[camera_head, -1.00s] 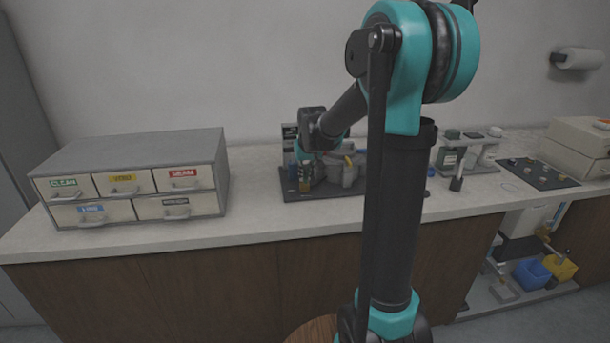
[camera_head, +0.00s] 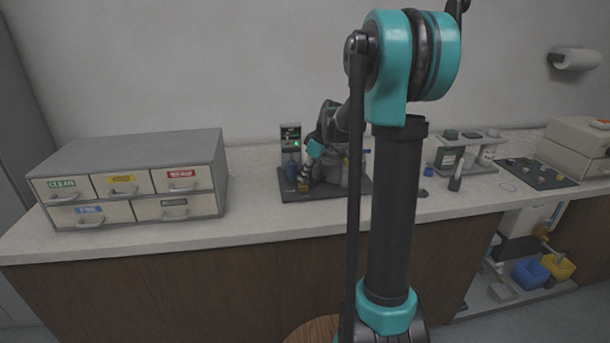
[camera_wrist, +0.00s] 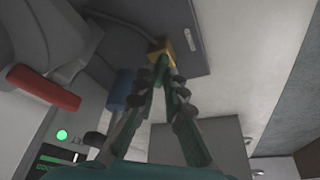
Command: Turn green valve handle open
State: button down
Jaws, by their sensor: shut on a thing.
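In the wrist view, my gripper (camera_wrist: 166,74) has its fingertips close together at a small brass-yellow valve body (camera_wrist: 160,48). It is shut on the green valve handle, which shows only as a sliver of green between the tips and is mostly hidden. How far the handle is turned cannot be told. In the head view, my gripper (camera_head: 303,172) reaches down at the left part of the dark base plate (camera_head: 290,197) of the press, above the small yellow valve. The grey press (camera_head: 330,168) is partly hidden behind my arm.
A blue cylinder (camera_wrist: 122,90) stands close beside my fingers, and a red handle (camera_wrist: 43,88) sticks out nearby. A panel with a lit green lamp (camera_wrist: 62,134) stands behind. A labelled drawer cabinet (camera_head: 140,170) is at left, with clear counter between it and the plate.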

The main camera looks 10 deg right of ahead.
jog(key=n, duration=0.1)
jog(key=n+g, duration=0.1)
jog(key=n, duration=0.1)
jog(key=shift+w+d+n+y, duration=0.1)
jog(key=shift+w+n+y, duration=0.1)
jog(key=shift+n+y, duration=0.1)
jog(key=shift+w+n+g, duration=0.1)
jog(key=shift+n+g, duration=0.8)
jog(key=shift+n, duration=0.9)
jog(key=c, duration=1.6)
grip_release()
jog(key=v, duration=1.2)
